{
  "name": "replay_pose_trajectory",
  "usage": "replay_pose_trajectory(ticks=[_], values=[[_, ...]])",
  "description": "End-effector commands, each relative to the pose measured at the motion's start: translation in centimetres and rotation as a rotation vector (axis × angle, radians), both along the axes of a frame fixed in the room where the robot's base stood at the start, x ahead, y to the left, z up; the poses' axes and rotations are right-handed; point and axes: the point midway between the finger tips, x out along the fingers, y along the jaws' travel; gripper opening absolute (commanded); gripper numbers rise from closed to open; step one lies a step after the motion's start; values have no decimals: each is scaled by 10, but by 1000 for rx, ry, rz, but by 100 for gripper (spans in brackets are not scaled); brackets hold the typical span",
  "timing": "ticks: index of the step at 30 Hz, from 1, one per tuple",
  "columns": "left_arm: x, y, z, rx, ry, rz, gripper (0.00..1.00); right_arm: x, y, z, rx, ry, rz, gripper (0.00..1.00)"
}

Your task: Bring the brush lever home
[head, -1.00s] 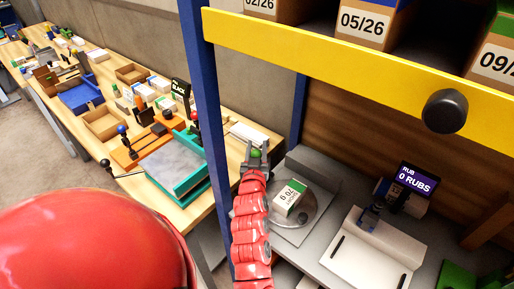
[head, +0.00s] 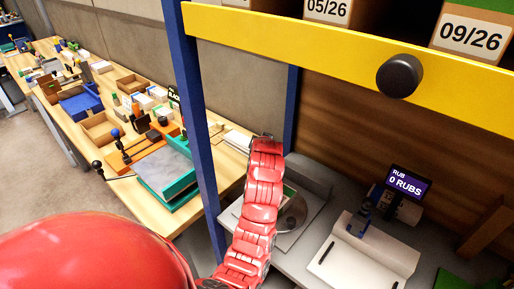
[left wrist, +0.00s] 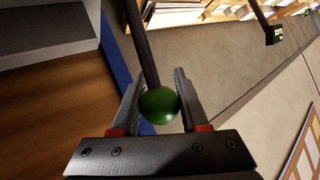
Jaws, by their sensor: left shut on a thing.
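The lever shows in the left wrist view as a black rod with a green ball knob (left wrist: 159,105). My left gripper (left wrist: 160,108) is shut on the knob, one finger on each side of it, and the rod runs up from it. In the head view my red arm reaches up beside the blue post, and its own links hide the gripper and the knob. The brush itself cannot be made out for sure. A purple display (head: 405,184) reading "RUB 0 RUBS" stands over a white pad (head: 365,262) with a blue part (head: 365,215). My right gripper is out of view.
A blue post (head: 200,130) and a yellow beam (head: 330,55) with a black knob (head: 399,76) frame the bay. A wooden bench (head: 135,185) at left holds a teal-edged board (head: 165,170) and trays.

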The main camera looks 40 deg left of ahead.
Motion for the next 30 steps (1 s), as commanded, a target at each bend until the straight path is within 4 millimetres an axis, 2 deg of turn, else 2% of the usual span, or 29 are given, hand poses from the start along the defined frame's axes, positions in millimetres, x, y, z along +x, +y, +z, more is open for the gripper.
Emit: replay_pose_trajectory(ticks=[5,12,30], values=[[13,-1,-8,12,113,-1,0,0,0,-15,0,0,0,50],[21,-1,-14,12,117,0,0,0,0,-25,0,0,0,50],[24,-4,-22,5,126,-4,0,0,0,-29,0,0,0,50]])
